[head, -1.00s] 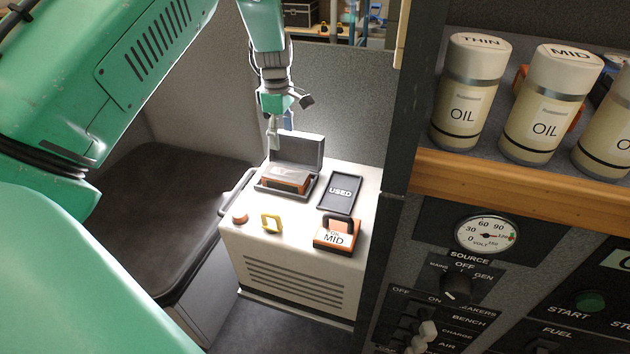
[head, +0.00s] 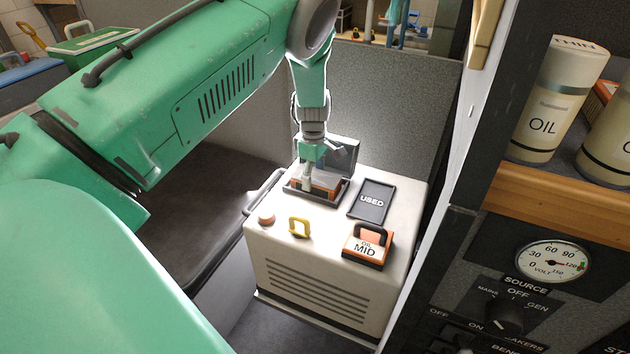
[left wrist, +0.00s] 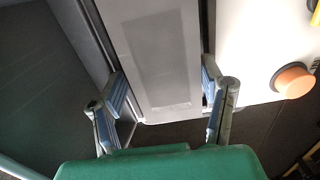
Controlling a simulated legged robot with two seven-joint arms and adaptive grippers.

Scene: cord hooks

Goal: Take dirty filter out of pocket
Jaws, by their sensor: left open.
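The dirty filter (head: 327,183), an orange-edged block, sits in the dark pocket (head: 302,198) on the white cabinet top, with the pocket's lid (head: 345,155) standing open behind it. My left gripper (head: 309,183) is low over the pocket, in front of part of the filter. In the left wrist view the gripper (left wrist: 162,78) is open, one finger on each side of a grey panel (left wrist: 160,60) with a darker rectangle. I cannot tell whether that panel is the filter or the lid, or whether the fingers touch it. My right gripper is not in view.
A dark tray marked USED (head: 372,201) lies right of the pocket. A dark post (head: 480,130) and oil shelf stand at the right.

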